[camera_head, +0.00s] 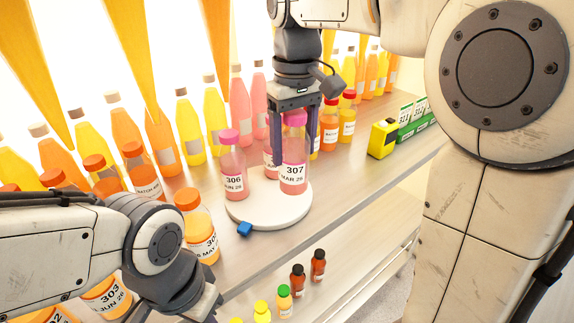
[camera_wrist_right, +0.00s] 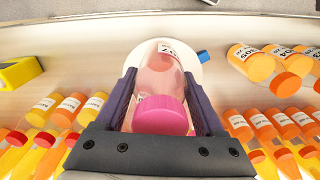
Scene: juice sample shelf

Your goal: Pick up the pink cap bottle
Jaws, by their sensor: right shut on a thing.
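A pink cap bottle labelled 307 (camera_head: 293,178) stands upright at the right of a round white turntable (camera_head: 262,217). My right gripper (camera_head: 293,150) comes down from above and is shut on this bottle, with one finger on each side. The right wrist view shows its pink cap (camera_wrist_right: 160,115) between the two dark fingers. A second pink cap bottle, labelled 306 (camera_head: 233,170), stands on the left of the turntable. Another pink bottle (camera_head: 269,158) is partly hidden behind them. My left arm shows at the lower left, but its gripper is not visible.
A small blue block (camera_head: 244,229) lies at the turntable's front edge. Orange cap bottles (camera_head: 201,235) crowd the left of the shelf. Tall juice bottles (camera_head: 190,130) line the back. A yellow device (camera_head: 382,139) stands to the right. Small bottles (camera_head: 284,300) stand on the lower shelf.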

